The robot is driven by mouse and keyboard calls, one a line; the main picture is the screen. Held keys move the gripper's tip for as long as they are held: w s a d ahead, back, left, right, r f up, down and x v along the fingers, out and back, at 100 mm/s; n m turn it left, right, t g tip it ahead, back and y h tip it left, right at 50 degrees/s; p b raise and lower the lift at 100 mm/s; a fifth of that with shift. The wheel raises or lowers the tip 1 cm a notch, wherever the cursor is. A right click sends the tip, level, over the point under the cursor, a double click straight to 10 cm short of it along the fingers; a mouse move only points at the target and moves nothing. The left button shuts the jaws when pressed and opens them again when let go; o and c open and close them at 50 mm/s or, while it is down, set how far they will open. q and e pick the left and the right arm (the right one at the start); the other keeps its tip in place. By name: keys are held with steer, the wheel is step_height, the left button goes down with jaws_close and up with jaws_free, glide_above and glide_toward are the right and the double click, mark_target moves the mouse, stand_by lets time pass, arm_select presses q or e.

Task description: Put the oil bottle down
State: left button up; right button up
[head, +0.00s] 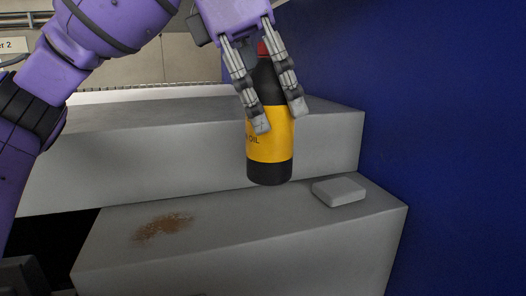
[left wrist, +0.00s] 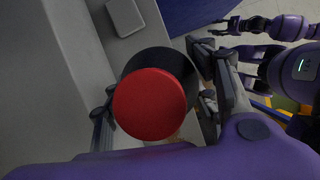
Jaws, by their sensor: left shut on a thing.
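The oil bottle (head: 269,148) is black with a yellow label and a red cap, and it is upright. My left gripper (head: 279,115) is shut on its upper body, one finger on each side. In the left wrist view the red cap (left wrist: 149,103) fills the middle and hides most of the bottle. In the left wrist view, purple arm parts of mine show at the upper right, and whether my right gripper is open I cannot tell.
A small grey block (head: 339,191) lies on the lower step, right of the bottle. A brown stain (head: 163,228) marks the step to the left. The higher grey step (head: 150,120) stands behind. A blue wall (head: 440,110) bounds the right side. The step's front middle is clear.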

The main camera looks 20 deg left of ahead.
arm_select(q)
steer(key=w+a+f, duration=0.2)
steer(key=w+f, duration=0.2)
steer(key=f, duration=0.4)
steer(key=shift+a+f, duration=0.15)
steer(key=shift+f, duration=0.15)
steer(key=shift+w+f, duration=0.1)
steer(key=shift+f, duration=0.1)
steer(key=o, duration=1.7)
steer(key=shift+r, duration=0.1)
steer(key=v, duration=1.2)
